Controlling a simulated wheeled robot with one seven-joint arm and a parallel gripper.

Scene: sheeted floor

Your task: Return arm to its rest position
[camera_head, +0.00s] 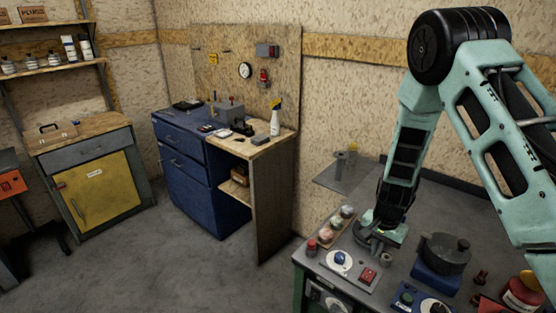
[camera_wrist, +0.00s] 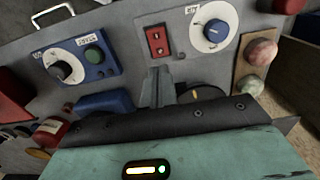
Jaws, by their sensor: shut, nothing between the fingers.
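My arm reaches in from the right in the head view and bends down to the workbench (camera_head: 313,262). My gripper (camera_head: 366,243) is low over the back-middle of the bench, near the control panels. The wrist view shows the grey fingers (camera_wrist: 157,85) together with nothing visible between them. They point toward the panel area with the red switch (camera_wrist: 157,40) and the white dial with a blue knob (camera_wrist: 212,29). I cannot tell whether the fingertips touch anything.
A dark pot (camera_head: 443,254) on a blue base stands right of my gripper. A red container (camera_head: 524,291) is at the right. A blue cabinet (camera_head: 197,180) stands across open floor.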

